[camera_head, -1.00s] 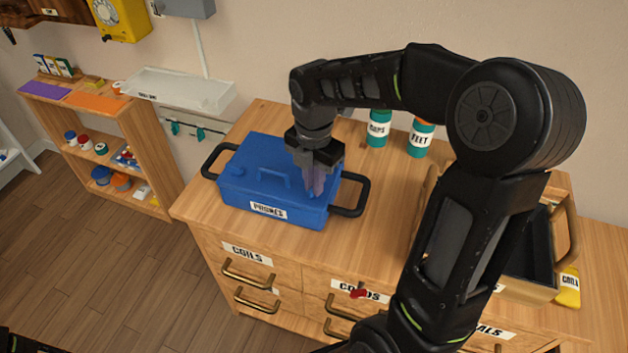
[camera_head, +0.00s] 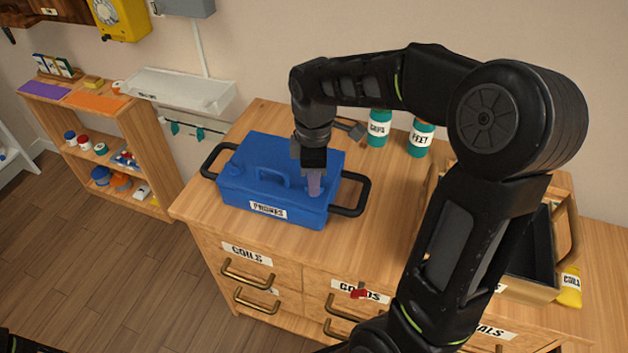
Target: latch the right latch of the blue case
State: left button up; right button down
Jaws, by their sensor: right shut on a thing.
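The blue case (camera_head: 258,190) stands on the wooden cabinet top with its lid down and a white "PROBES" label on its front. Black loop handles stick out at its left and right. My right gripper (camera_head: 314,186) points down at the right front part of the lid, with its fingers shut on the right latch, which they mostly hide. The exact latch position cannot be made out. My left gripper is not in view.
Two teal jars (camera_head: 378,128) (camera_head: 420,139) stand behind the case to the right. An open wooden box with a dark inside (camera_head: 530,250) is at the right, partly behind my right arm. A white tray (camera_head: 180,90) hangs at the back left. The cabinet top (camera_head: 196,207) left of the case is clear.

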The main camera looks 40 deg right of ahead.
jog(key=shift+m, duration=1.7)
jog(key=c, duration=1.5)
grip_release()
notch_tip(320, 180, up, 8)
jog(key=shift+f, duration=0.1)
